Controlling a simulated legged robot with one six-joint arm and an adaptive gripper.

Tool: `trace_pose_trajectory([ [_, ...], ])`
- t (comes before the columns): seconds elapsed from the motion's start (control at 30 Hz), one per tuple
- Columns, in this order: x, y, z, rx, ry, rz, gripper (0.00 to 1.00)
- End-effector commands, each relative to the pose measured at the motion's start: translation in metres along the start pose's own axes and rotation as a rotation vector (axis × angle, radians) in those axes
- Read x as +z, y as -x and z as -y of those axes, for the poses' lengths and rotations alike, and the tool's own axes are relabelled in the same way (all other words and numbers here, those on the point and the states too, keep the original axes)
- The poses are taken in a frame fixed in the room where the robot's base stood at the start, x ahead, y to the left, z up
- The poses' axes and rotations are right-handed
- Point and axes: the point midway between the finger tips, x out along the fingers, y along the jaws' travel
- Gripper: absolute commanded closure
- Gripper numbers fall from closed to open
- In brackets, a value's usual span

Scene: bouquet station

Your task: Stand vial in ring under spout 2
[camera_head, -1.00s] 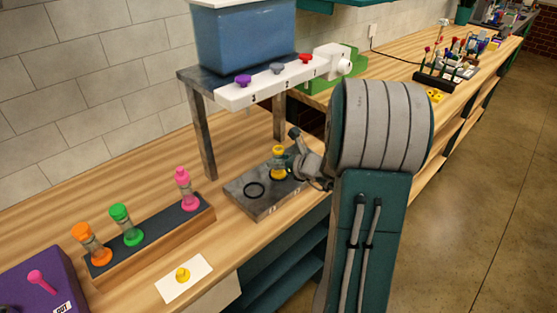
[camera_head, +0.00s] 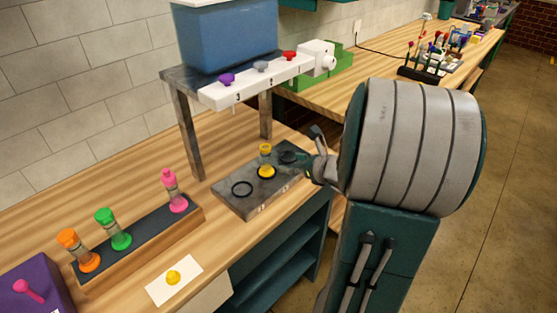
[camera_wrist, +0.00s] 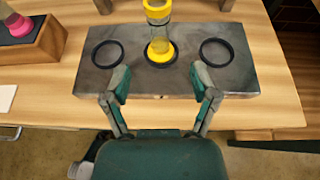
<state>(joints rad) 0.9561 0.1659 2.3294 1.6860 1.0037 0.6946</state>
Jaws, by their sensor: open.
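The yellow-capped vial (camera_head: 266,153) stands upright in the middle ring (camera_head: 264,174) of the grey base plate (camera_head: 240,205). It stands below spout 2 (camera_head: 262,67) on the white bar. In the wrist view the vial (camera_wrist: 158,25) has its yellow foot inside the middle ring, with empty rings to the left (camera_wrist: 107,53) and right (camera_wrist: 216,52). My gripper (camera_wrist: 160,80) is open and empty. Its two fingers are apart, on the near side of the vial and not touching it. In the head view my gripper (camera_head: 312,155) is at the plate's right end.
A blue tank (camera_head: 228,38) sits on the stand above the plate, whose legs rise behind it. A wooden rack (camera_head: 150,243) at left holds orange, green and pink vials. A white card (camera_head: 187,285) with a yellow piece and a purple box (camera_head: 40,280) lie nearby.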

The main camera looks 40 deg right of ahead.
Motion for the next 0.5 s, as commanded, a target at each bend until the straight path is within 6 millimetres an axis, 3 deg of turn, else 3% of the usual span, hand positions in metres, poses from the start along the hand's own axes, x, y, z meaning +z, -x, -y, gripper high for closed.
trace_pose_trajectory([
  [0.17,0.000,0.017,0.000,0.000,0.002,0.000,0.24],
  [0.27,0.006,0.016,-0.014,0.040,0.060,-0.015,0.24],
  [0.37,0.018,0.009,-0.053,0.153,0.241,-0.056,0.24],
  [0.5,0.031,0.009,-0.131,0.382,0.652,-0.128,0.24],
])
